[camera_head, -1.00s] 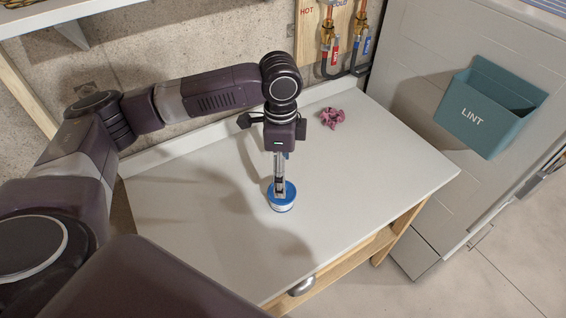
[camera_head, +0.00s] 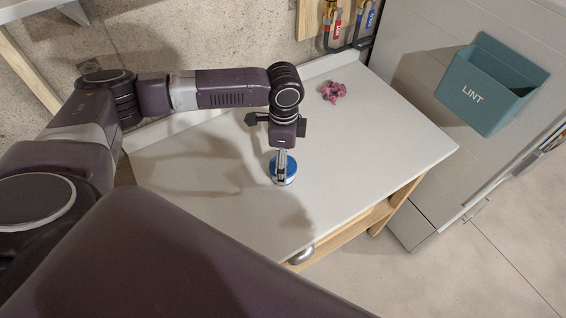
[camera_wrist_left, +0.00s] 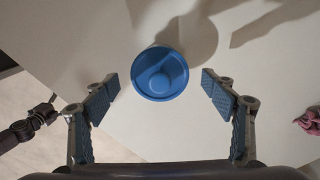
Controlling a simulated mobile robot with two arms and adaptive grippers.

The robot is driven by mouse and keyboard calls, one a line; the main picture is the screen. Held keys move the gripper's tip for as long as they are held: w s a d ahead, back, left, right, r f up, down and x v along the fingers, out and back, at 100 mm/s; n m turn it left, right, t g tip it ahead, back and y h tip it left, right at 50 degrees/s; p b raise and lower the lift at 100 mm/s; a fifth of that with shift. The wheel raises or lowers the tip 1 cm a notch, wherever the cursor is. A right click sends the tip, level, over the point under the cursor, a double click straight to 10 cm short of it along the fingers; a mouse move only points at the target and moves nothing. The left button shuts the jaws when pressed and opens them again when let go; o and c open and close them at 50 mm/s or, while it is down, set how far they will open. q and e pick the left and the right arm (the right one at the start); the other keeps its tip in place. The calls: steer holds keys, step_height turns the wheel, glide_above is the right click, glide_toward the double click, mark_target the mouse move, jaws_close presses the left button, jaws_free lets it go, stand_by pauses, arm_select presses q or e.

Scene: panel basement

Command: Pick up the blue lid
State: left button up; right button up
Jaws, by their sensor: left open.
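The blue lid (camera_head: 291,167) is round with a raised knob and sits on a small pale container on the white table. In the left wrist view the lid (camera_wrist_left: 160,74) lies centred, just beyond the fingertips. My left gripper (camera_head: 281,172) points down at the lid from above and partly hides it in the head view. In the left wrist view the gripper (camera_wrist_left: 160,86) is open, with one blue-padded finger on each side and a gap to the lid. The container under the lid is mostly hidden.
A pink crumpled object (camera_head: 333,91) lies at the back of the white table (camera_head: 380,140). A teal lint bin (camera_head: 488,85) hangs on the grey cabinet to the right. Pipes (camera_head: 350,25) run up the wall behind. The table around the lid is clear.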

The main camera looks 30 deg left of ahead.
arm_select(q)
steer(key=c, duration=0.9)
steer(key=shift+r, duration=0.1)
